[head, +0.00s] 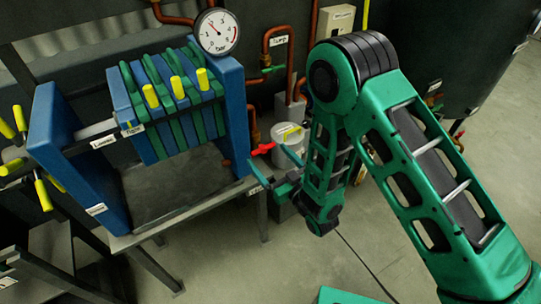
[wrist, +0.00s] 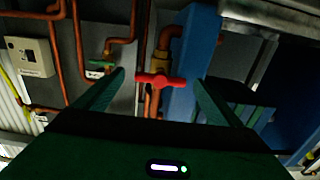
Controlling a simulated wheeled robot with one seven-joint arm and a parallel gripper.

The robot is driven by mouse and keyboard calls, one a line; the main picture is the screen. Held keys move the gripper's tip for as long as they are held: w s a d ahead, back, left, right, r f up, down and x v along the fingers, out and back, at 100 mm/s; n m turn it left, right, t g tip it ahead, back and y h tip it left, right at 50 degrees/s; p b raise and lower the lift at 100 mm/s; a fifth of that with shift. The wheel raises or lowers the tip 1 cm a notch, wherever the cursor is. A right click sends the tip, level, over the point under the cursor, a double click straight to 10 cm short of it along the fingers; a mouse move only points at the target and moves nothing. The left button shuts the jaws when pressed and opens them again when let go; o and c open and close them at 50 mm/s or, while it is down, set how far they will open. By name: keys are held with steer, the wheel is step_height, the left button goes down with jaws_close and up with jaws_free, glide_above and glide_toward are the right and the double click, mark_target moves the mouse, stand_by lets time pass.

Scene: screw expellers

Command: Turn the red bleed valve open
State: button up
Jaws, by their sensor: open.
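The red bleed valve (head: 262,149) is a small red handle on a copper pipe, just right of the blue end plate of the press. In the wrist view the red valve (wrist: 160,80) lies crosswise between my fingertips and beyond them. My gripper (head: 273,170) is open, with its green fingers apart and nothing between them in the head view. In the wrist view my gripper (wrist: 160,85) frames the valve, one finger on each side. I cannot tell how far the fingertips are from the handle.
The blue press frame (head: 236,110) with green plates stands left of my gripper, with a gauge (head: 217,32) on top. A green-handled valve (wrist: 103,63) on copper pipes is left in the wrist view. A grey bucket (head: 289,133) stands behind. Open floor (head: 230,265) lies in front.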

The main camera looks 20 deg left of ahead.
mark_target(261, 148)
steer(key=shift+x, duration=1.1)
steer(key=c, duration=1.1)
steer(key=shift+o, duration=0.2)
steer(key=shift+d, duration=0.45)
steer(key=shift+w+a+r+n, duration=0.1)
steer(key=shift+r+n, duration=0.05)
steer(key=shift+n, duration=2.8)
steer(key=shift+w+a+r+n, duration=0.1)
steer(key=shift+r+n, duration=0.05)
steer(key=shift+n, duration=2.85)
steer(key=shift+w+a+r+n, duration=0.1)
steer(key=shift+w+r+n, duration=0.05)
steer(key=shift+n, duration=2.8)
